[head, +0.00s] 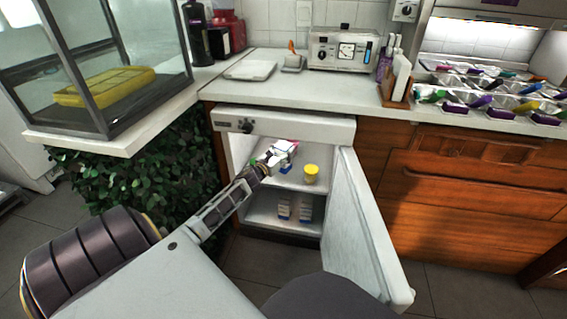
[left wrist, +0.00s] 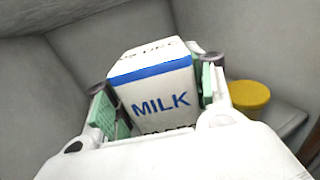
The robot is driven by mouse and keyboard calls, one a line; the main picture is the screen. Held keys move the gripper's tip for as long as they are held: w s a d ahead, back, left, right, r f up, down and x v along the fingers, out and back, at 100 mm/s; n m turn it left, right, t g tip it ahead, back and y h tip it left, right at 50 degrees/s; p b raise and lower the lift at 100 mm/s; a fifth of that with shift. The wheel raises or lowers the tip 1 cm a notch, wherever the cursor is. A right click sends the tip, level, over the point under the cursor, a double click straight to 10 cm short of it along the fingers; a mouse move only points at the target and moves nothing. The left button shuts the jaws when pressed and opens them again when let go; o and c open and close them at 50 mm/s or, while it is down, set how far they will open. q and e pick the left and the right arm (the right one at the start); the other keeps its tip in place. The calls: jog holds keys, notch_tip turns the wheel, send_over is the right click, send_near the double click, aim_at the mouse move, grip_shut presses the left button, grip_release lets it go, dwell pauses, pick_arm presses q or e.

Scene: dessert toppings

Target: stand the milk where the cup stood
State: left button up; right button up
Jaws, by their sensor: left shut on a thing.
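The milk (left wrist: 158,88) is a white carton with a blue band and "MILK" on its side. In the left wrist view it sits between the two green-padded fingers of my left gripper (left wrist: 155,100), which is shut on it. In the head view the left gripper (head: 272,161) reaches into the open fridge, with the milk (head: 286,150) at its tip above the upper shelf. I cannot tell whether the carton touches the shelf. A yellow-topped cup (head: 311,173) stands on that shelf to the right of the milk; it also shows in the left wrist view (left wrist: 249,96). My right gripper is out of view.
The fridge door (head: 362,225) stands open to the right. Blue-and-white cartons (head: 284,209) stand on the lower shelf. The counter (head: 290,91) above holds a toaster-like appliance (head: 341,50) and a white tray (head: 249,70). A glass case (head: 105,60) stands at left.

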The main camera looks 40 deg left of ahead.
pick_arm(q)
jog(key=shift+f+b, duration=1.15)
jog(key=shift+f, duration=0.85)
jog(key=shift+w+a+f+b, duration=0.1)
jog(key=shift+w+f+b, duration=0.1)
jog(key=shift+f+b, duration=0.25)
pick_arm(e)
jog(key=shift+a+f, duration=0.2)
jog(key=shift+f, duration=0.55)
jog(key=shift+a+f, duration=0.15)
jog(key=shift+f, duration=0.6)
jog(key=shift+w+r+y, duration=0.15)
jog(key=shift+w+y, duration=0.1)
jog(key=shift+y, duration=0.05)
pick_arm(q)
jog(key=o, duration=1.4)
jog(key=shift+f, duration=0.15)
jog(key=shift+o, duration=0.7)
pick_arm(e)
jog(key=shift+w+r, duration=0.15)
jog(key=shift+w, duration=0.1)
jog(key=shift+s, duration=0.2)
